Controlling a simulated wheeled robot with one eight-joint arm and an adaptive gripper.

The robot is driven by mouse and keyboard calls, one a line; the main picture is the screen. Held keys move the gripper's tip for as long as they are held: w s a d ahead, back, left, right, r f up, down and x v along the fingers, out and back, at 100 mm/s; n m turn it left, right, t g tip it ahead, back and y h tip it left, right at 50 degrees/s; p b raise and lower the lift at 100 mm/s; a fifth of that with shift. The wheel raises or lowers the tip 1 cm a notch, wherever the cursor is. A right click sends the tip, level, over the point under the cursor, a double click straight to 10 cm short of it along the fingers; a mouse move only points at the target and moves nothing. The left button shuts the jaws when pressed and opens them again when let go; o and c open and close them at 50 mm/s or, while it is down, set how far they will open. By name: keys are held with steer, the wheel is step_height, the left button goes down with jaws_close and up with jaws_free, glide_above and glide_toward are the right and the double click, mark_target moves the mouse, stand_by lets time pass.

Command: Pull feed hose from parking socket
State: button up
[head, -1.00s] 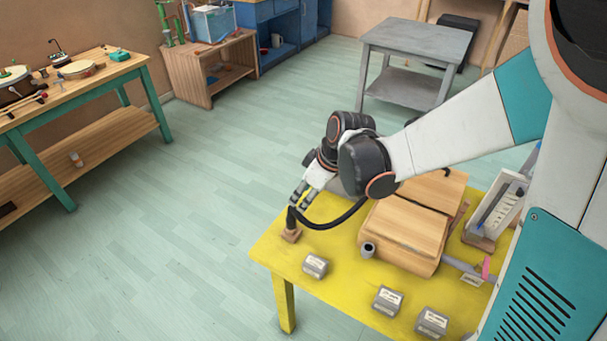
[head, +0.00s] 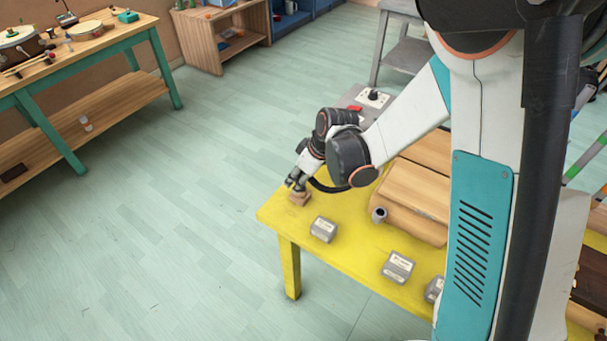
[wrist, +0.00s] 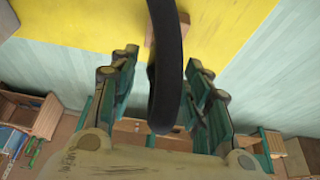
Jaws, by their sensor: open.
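The black feed hose (head: 325,187) curves over the yellow table's far-left corner, with its end at a small brown wooden block, the parking socket (head: 299,199). My gripper (head: 296,183) is low over that block, at the hose end. In the wrist view my gripper (wrist: 160,66) is open, with the hose (wrist: 167,75) running between its two green fingers. The socket (wrist: 150,30) is partly hidden behind the hose there. The head view does not show clearly how the hose end sits in the block.
The yellow table (head: 345,255) carries several grey labelled blocks, one nearest at the front (head: 323,229), a small grey cylinder (head: 379,215) and a large wooden box (head: 412,200). A teal-framed bench (head: 115,95) stands at far left. The floor between is clear.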

jaws_close()
steer(key=shift+r+p, duration=0.65)
steer(key=shift+r, duration=0.25)
steer(key=shift+r, duration=0.35)
steer(key=shift+r+p, duration=0.2)
steer(key=shift+p, duration=0.15)
steer(key=shift+r+p, duration=0.85)
steer(key=shift+r, duration=0.6)
